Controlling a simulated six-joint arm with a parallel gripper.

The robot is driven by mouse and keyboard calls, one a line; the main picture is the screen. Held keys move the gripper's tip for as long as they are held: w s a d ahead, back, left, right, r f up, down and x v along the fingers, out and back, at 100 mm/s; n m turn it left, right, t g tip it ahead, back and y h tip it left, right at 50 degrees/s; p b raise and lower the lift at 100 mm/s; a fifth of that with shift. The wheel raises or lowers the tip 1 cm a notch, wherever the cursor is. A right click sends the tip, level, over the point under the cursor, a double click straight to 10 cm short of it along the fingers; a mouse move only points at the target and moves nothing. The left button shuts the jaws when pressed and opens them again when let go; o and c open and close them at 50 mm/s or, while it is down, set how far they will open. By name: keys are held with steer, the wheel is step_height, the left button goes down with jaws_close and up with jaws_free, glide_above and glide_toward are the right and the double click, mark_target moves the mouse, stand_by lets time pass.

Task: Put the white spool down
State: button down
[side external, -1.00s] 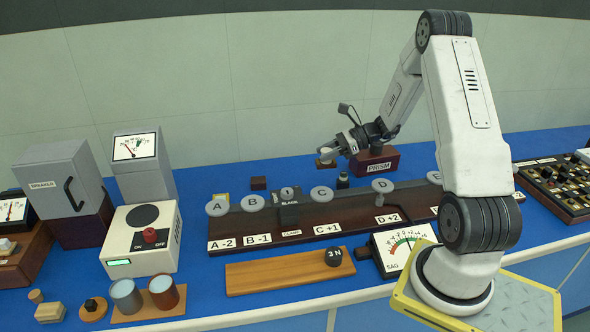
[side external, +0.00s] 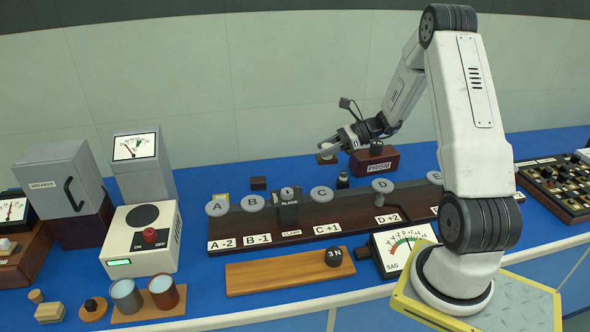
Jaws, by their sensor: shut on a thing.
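My gripper (side external: 330,146) is above the blue bench at the back, left of the red-brown PRISM box (side external: 388,162). Its fingers point left and are shut on a small pale thing, which I take to be the white spool; its outline is hard to tell from the pale fingers. It is held above the bench, and a small brown block (side external: 326,159) shows just below the fingertips. I cannot tell from this view how large the gap between them is.
A dark rail with grey discs lettered A, B, C and D (side external: 382,186) runs in front of the gripper. A small black-topped post (side external: 343,181) stands behind the rail. A wooden board (side external: 275,275) with a black 3N ball (side external: 333,256) lies nearer.

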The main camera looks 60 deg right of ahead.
mark_target(326, 147)
step_height(326, 147, up, 2)
steer(key=shift+r, duration=0.1)
steer(key=shift+a+r, duration=0.45)
steer(key=shift+r, duration=0.2)
steer(key=s+a+f+n+g+y, duration=0.2)
steer(key=a+n+g, duration=0.3)
steer(key=a, duration=0.2)
steer(key=s+a+f+n+g+y, duration=0.2)
steer(key=s+a+n+g, duration=0.1)
steer(key=a+n+g, duration=0.3)
steer(key=s+a+r+n+g+h, duration=0.1)
steer(key=s+a+n+g+h, duration=0.3)
steer(key=n+h, duration=0.9)
steer(key=s+a+n+g+h, duration=0.1)
steer(key=s+n+g+h, duration=0.3)
steer(key=n+h, duration=0.9)
steer(key=w+a+r+n+t, duration=0.3)
steer(key=w+a+n+t, duration=0.25)
steer(key=n+t, duration=0.8)
step_height(326, 147, down, 8)
steer(key=shift+s+t, duration=0.35)
steer(key=shift+s, duration=0.05)
